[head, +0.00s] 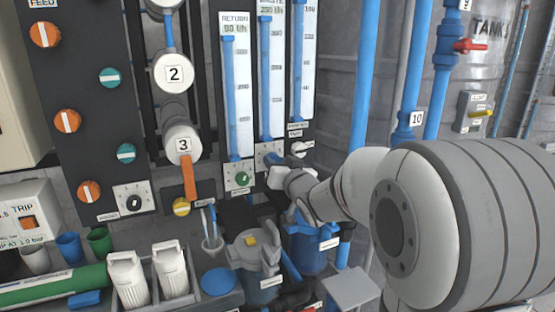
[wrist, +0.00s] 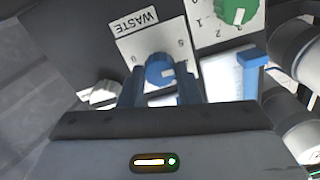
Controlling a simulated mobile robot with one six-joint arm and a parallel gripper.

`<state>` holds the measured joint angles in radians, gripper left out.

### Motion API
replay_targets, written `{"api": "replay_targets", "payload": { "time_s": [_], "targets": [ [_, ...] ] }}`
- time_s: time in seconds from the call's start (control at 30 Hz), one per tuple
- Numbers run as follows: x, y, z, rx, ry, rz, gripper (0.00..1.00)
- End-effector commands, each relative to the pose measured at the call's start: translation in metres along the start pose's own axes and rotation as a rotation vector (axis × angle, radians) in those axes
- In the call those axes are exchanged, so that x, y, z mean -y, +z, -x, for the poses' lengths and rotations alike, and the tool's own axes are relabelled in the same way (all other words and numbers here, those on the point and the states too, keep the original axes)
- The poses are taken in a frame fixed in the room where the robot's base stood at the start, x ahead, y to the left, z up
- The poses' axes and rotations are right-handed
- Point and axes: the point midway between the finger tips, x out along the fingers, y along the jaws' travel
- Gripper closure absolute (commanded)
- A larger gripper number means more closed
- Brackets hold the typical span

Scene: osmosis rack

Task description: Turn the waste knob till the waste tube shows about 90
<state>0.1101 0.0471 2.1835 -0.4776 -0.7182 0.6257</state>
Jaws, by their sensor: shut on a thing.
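The waste knob (wrist: 159,70) is blue, on a white dial plate labelled WASTE in the wrist view. My gripper (wrist: 159,88) is shut on it, with one blue finger on each side. In the head view my gripper (head: 272,168) reaches the waste dial plate (head: 268,150) from the lower right and hides the knob. The waste tube (head: 265,80) is the middle of three blue-filled tubes. The sign at its top seems to read 250 l/h, and its name is partly cut off by the frame edge.
The return tube (head: 238,100), signed 90 l/h, stands to the left, above a green knob (head: 242,179). It also shows in the wrist view (wrist: 236,10). A white knob (head: 299,148) is to the right. Blue canisters (head: 308,250) stand below my arm, and blue pipes (head: 364,75) rise behind it.

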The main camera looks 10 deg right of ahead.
Motion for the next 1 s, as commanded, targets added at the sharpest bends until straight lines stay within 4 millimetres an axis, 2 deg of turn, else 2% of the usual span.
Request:
{"api": "replay_targets", "payload": {
  "time_s": [0.2,0.5,1.0],
  "targets": [
    [-0.0001,-0.0004,0.0,0.003,0.001,-0.16,0.93],
    [-0.0005,-0.0001,0.0001,0.001,0.001,-0.297,0.93],
    [-0.001,0.0007,0.0002,0.001,0.001,-0.336,0.93]
  ]
}}
